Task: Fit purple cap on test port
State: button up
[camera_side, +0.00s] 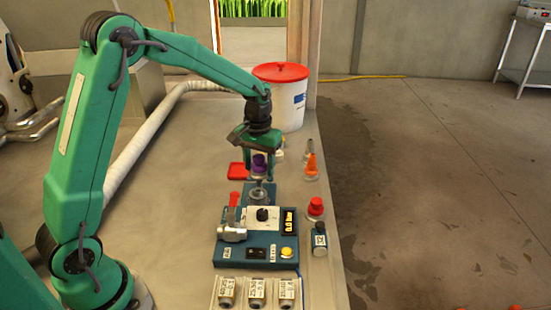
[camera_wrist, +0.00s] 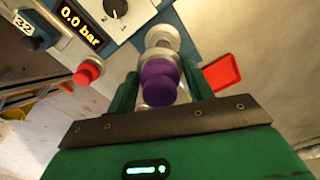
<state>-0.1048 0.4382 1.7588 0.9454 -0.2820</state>
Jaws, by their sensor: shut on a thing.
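The purple cap (camera_side: 260,161) is held between the two fingers of my gripper (camera_side: 260,172), which is shut on it. In the wrist view the purple cap (camera_wrist: 158,82) sits between the green fingers, with a silvery part by it. The metal test port (camera_side: 258,190) stands at the far end of the blue test panel (camera_side: 230,252), just below my gripper. In the wrist view the port (camera_wrist: 162,38) shows beyond the cap and partly behind it. I cannot tell whether cap and port touch.
The panel carries a red-handled valve (camera_side: 233,215), a black knob (camera_side: 263,214) and a display (camera_side: 289,220) reading 0.0 bar. A red tray (camera_side: 238,171) lies at left. A white bucket (camera_side: 288,100) is behind.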

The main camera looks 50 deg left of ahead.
aim_at(257, 156)
jog(key=shift+s+a, duration=0.15)
jog(key=shift+a, duration=0.15)
jog(key=shift+f, duration=0.15)
jog(key=shift+f, duration=2.75)
jog(key=shift+f, duration=0.65)
jog(key=o, duration=0.7)
jog(key=shift+o, duration=0.2)
jog(key=shift+r, duration=0.15)
jog(key=shift+r, duration=5.35)
